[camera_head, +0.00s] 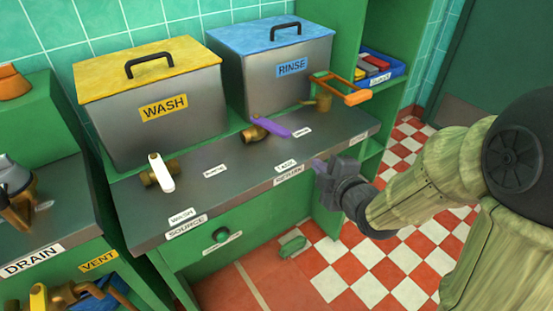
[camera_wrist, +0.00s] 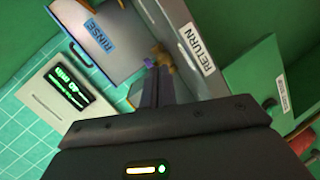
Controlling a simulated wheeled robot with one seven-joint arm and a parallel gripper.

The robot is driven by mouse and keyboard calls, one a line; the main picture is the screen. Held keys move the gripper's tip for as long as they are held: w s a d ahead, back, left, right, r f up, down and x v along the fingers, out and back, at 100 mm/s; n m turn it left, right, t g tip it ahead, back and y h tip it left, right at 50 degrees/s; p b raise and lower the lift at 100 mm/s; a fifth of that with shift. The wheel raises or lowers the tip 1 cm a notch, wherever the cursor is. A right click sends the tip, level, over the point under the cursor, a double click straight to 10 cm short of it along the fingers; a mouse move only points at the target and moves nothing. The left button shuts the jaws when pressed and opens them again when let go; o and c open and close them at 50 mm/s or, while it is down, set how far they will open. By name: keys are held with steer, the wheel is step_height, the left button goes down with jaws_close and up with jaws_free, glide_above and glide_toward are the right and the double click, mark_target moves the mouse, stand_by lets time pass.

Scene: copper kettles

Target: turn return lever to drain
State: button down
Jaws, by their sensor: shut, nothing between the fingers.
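The purple return lever (camera_head: 270,126) sits on a brass valve (camera_head: 253,134) on the grey counter, in front of the RINSE tank. Its handle points right, toward a small white tag (camera_head: 302,131) too small to read surely. The RETURN label (camera_head: 289,175) is on the counter's front edge and shows in the wrist view (camera_wrist: 195,48). My gripper (camera_head: 320,166) is shut and empty, to the right of and nearer than the lever, apart from it in the head view. In the wrist view, my fingers (camera_wrist: 160,88) partly hide a brass valve (camera_wrist: 161,58) and a purple piece (camera_wrist: 148,62).
The WASH tank (camera_head: 150,105) and RINSE tank (camera_head: 275,75) stand behind the counter (camera_head: 225,190). A white lever (camera_head: 160,172) is at left, an orange lever (camera_head: 340,88) at right. A blue bin (camera_head: 380,68) is on a shelf. Tiled floor (camera_head: 350,270) is open at right.

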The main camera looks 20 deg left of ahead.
steer(key=s+a+n+y+b, duration=0.2)
steer(key=a+n+y+b, duration=0.1)
steer(key=a+n+y, duration=0.2)
steer(key=shift+s+a+n, duration=0.35)
steer(key=shift+a+n, duration=0.4)
steer(key=shift+n, duration=0.05)
steer(key=shift+s, duration=0.1)
